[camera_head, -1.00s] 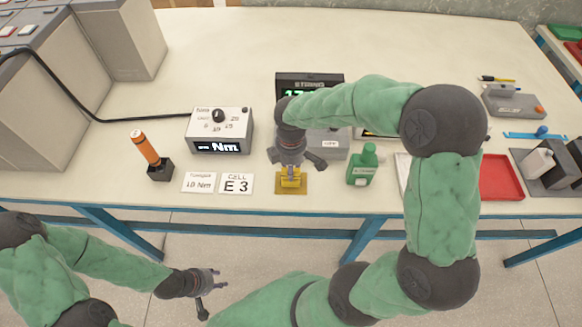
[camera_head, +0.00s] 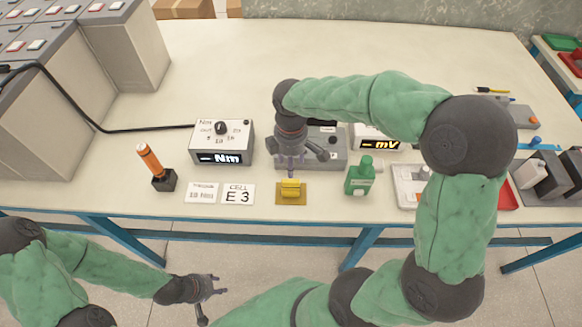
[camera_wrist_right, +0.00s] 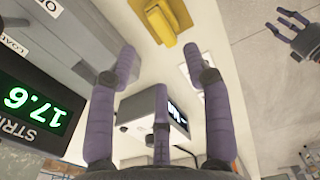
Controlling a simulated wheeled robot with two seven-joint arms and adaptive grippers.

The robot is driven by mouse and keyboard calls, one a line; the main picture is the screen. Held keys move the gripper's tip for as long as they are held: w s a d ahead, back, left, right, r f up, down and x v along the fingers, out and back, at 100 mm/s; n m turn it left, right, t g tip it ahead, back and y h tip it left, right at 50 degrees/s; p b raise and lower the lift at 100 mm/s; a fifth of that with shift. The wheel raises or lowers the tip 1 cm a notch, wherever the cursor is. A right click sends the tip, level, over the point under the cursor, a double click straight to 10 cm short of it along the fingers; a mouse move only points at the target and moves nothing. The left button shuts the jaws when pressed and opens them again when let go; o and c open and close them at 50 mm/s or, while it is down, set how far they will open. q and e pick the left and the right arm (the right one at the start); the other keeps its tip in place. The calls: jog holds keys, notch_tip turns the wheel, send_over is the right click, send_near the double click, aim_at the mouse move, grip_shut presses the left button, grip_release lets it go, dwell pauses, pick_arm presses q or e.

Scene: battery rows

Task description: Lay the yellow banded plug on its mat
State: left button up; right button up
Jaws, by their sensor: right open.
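The yellow plug (camera_head: 291,188) lies on its side on a small tan-gold mat (camera_head: 291,203) near the table's front edge. It also shows at the top of the right wrist view (camera_wrist_right: 172,18); its bands are too small to make out. My right gripper (camera_head: 291,172) is open and empty just above and behind the plug, apart from it. Its spread purple fingers show in the right wrist view (camera_wrist_right: 161,70). My left gripper (camera_head: 212,292) hangs in front of the table, open and empty, its fingers apart.
Left of the mat are two printed cards (camera_head: 237,194), a torque meter (camera_head: 222,143) and an orange-handled tool in a black stand (camera_head: 163,178). A green bottle (camera_head: 360,176) stands close on the right. A grey instrument (camera_head: 330,150) is behind.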

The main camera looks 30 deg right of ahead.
jog(key=shift+r, duration=1.35)
